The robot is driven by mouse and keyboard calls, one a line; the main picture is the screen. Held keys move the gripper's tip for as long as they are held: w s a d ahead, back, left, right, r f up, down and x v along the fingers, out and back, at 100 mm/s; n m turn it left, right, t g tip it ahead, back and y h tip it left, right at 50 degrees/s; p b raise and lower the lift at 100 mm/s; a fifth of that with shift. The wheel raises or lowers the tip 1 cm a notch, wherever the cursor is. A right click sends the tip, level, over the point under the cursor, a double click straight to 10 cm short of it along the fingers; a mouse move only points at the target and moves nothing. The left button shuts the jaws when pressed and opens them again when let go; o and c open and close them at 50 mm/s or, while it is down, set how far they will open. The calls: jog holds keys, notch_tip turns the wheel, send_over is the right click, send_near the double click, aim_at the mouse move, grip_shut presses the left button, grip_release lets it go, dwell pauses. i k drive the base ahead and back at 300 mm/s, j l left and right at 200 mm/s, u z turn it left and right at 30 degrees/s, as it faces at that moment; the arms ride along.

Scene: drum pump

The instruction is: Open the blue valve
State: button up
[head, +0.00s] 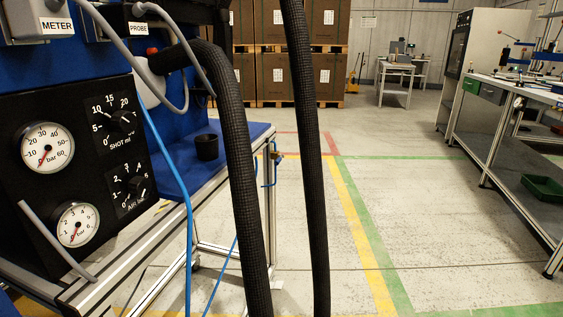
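I cannot clearly make out a blue valve. A small brass-coloured fitting (277,156) sits at the right end of the bench frame, with a thin blue line by it. It is too small to tell whether it is the valve or how any handle is turned. A blue air hose (188,230) runs down the front of the bench past the black gauge panel (85,165). My gripper is not in view.
Two thick black hoses (233,140) (308,150) hang across the middle of the view. A black cup (206,147) stands on the blue bench top (180,172). Open floor lies to the right, up to a long workbench (500,130). Stacked boxes (273,75) stand behind.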

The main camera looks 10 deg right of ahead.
aim_at(279, 160)
jog(key=i+l, duration=0.4)
jog(key=i+l+u, duration=0.15)
jog(key=i+l, duration=0.2)
jog(key=l, duration=0.2)
jog(key=i+l, duration=0.35)
jog(key=l, duration=0.15)
jog(key=i+l+u, duration=0.1)
jog(key=i+l, duration=0.25)
jog(key=l, duration=0.15)
